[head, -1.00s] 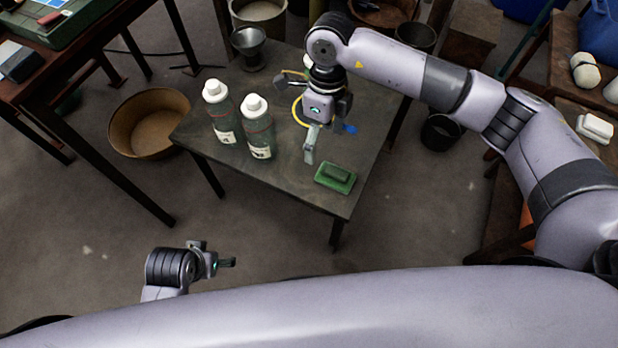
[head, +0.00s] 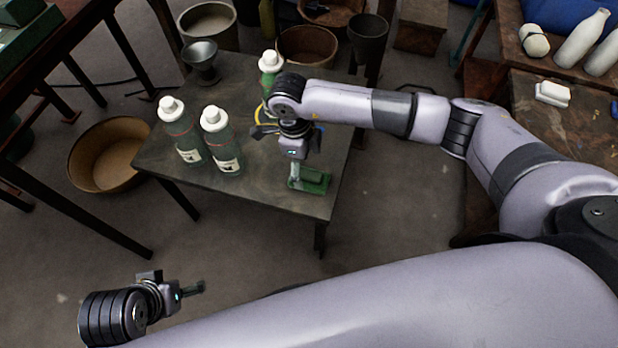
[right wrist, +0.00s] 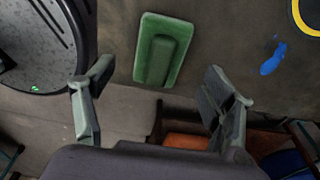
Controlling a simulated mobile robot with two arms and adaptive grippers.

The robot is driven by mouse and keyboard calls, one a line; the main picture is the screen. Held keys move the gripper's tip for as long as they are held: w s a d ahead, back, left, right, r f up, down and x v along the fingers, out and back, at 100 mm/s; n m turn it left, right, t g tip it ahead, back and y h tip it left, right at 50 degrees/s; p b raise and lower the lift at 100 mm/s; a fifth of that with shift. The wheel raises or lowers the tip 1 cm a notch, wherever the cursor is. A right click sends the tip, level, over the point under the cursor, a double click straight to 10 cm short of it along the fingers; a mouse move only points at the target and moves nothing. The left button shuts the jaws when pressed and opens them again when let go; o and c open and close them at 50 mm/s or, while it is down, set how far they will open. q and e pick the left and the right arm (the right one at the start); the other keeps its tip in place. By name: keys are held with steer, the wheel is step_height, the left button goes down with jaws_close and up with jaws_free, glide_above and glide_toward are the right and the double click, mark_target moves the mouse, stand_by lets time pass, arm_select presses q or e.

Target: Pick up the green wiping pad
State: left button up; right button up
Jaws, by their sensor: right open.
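The green wiping pad (head: 316,181), a flat green base with a raised darker block, lies on the small dark table near its front right corner. In the right wrist view the pad (right wrist: 175,66) lies beyond the fingertips, its line between the two spread fingers. My right gripper (head: 291,165) is open and empty above the pad, partly covering it in the head view; it also shows in the right wrist view (right wrist: 158,78). I cannot tell whether a finger touches the pad. My left gripper (head: 192,288) hangs low at the lower left, away from the table; its jaw opening is unclear.
Two capped bottles (head: 182,135) (head: 221,142) stand left of the pad on the table (head: 262,190), and another bottle (head: 271,66) stands farther back. A metal funnel (head: 201,60) is at the back left.

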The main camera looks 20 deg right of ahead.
mark_target(309, 173)
steer(key=f, duration=0.3)
steer(key=d+f+b, duration=0.1)
steer(key=f, duration=0.1)
steer(key=shift+s, duration=0.3)
steer(key=shift+r, duration=0.15)
steer(key=c, duration=1.2)
steer(key=shift+r, duration=0.1)
steer(key=shift+c, duration=0.2)
